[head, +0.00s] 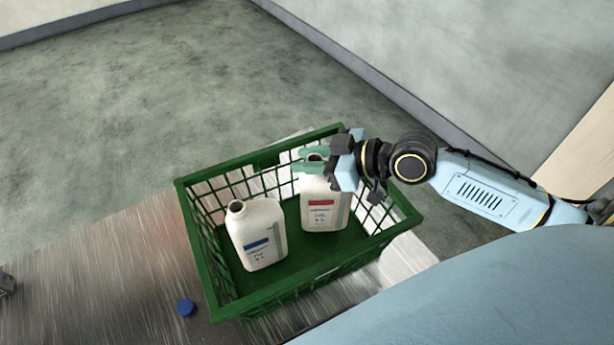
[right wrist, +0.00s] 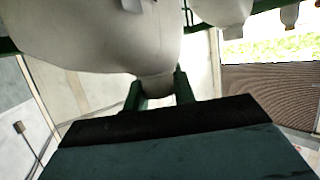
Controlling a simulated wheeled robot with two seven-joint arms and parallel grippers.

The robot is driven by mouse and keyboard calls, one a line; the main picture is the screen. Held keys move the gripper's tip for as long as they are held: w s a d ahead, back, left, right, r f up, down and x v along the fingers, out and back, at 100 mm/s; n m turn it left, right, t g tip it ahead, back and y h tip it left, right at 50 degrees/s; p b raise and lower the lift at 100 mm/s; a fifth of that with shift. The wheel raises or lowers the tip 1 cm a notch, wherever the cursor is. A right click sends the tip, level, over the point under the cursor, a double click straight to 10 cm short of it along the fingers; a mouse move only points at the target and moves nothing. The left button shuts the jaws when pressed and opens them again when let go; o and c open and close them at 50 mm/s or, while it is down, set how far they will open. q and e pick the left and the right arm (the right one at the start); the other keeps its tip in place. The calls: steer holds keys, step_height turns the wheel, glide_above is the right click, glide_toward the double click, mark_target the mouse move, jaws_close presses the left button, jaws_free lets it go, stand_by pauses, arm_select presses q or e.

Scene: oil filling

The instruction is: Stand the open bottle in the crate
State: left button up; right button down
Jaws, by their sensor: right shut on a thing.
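A green crate (head: 262,309) stands on the table and holds two white bottles. The bottle with the red label (head: 322,212) is upright in its right part. My right gripper (head: 312,160) is shut on this bottle's neck, and the fingers hide most of the neck. In the right wrist view the bottle's neck (right wrist: 155,87) sits between the two fingers. I cannot tell whether its base rests on the crate floor. The bottle with the blue label (head: 258,235) stands in the left part of the crate, with its mouth open and no cap. My left gripper is not in view.
A blue cap (head: 186,307) lies on the wood-grained table (head: 130,275) to the left of the crate. The crate's mesh walls surround both bottles. A small dark object (head: 6,284) is cut off at the left edge.

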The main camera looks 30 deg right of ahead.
mark_target(326, 195)
step_height(326, 195, down, 3)
steer(key=shift+r, duration=0.1)
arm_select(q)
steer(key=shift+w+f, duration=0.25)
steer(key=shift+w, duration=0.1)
arm_select(e)
steer(key=shift+f, duration=0.45)
arm_select(q)
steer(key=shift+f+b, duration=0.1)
steer(key=shift+b, duration=0.25)
arm_select(e)
steer(key=c, duration=1.1)
jaws_free()
steer(key=shift+c, duration=0.2)
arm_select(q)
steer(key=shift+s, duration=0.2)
